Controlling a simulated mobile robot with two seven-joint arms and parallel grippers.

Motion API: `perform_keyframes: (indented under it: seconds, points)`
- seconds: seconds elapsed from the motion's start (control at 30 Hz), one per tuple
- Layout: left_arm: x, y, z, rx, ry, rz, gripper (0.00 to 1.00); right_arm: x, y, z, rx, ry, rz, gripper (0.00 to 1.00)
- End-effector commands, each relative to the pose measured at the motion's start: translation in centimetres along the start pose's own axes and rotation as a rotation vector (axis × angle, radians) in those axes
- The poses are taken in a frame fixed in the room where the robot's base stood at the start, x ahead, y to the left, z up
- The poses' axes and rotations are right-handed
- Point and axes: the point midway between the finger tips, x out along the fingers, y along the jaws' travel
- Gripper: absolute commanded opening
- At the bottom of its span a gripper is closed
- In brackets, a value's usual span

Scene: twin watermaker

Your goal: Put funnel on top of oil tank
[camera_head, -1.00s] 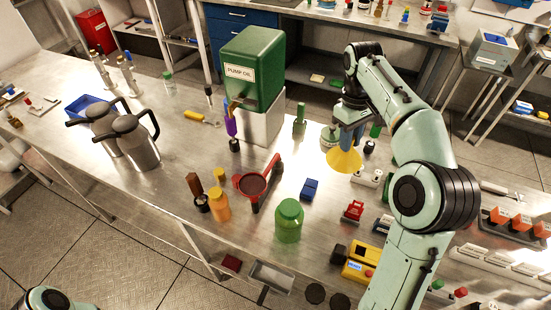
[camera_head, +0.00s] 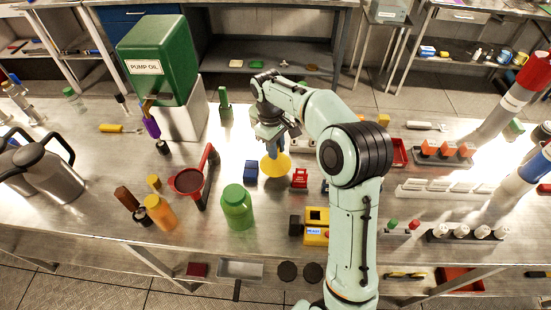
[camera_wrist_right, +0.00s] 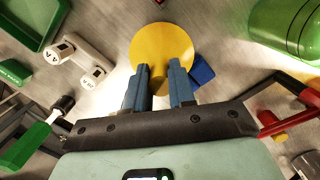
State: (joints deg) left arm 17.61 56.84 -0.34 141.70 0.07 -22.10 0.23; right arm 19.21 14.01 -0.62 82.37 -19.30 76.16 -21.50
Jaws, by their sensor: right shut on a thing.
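The yellow funnel (camera_head: 276,167) is in my right gripper (camera_head: 271,138), wide end down, over the right-middle of the bench. I cannot tell how far its rim is above the bench. In the right wrist view the gripper's blue fingers (camera_wrist_right: 159,85) are shut on the funnel (camera_wrist_right: 161,45), whose round wide end shows beyond them. The oil tank (camera_head: 160,85), a green box labelled PUMP OIL, stands on a pale metal block (camera_head: 190,118) to the left and behind the gripper. My left gripper is out of view.
Metal jugs (camera_head: 45,175) stand far left.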

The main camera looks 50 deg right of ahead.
Motion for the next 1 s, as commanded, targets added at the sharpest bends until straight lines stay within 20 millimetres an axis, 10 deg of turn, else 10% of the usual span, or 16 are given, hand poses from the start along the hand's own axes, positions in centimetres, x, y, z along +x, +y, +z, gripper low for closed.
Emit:
perform_keyframes:
  seconds: [0.4,0.77,0.8,0.83,1.0]
  points:
    - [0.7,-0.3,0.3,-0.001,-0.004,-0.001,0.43,4.5,0.0,-0.5,-0.001,-0.001,0.0,0.0]
    - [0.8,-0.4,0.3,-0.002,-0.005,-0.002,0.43,4.8,0.0,-0.6,0.0,0.001,0.001,0.0]
    - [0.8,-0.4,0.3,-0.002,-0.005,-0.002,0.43,4.8,0.0,-0.6,0.0,0.001,0.001,0.34]
    - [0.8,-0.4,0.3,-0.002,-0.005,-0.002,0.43,4.8,0.0,-0.6,0.0,0.001,0.001,0.44]
    - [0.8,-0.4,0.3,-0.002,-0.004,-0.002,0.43,4.8,0.1,-0.6,0.0,0.001,0.001,0.5]
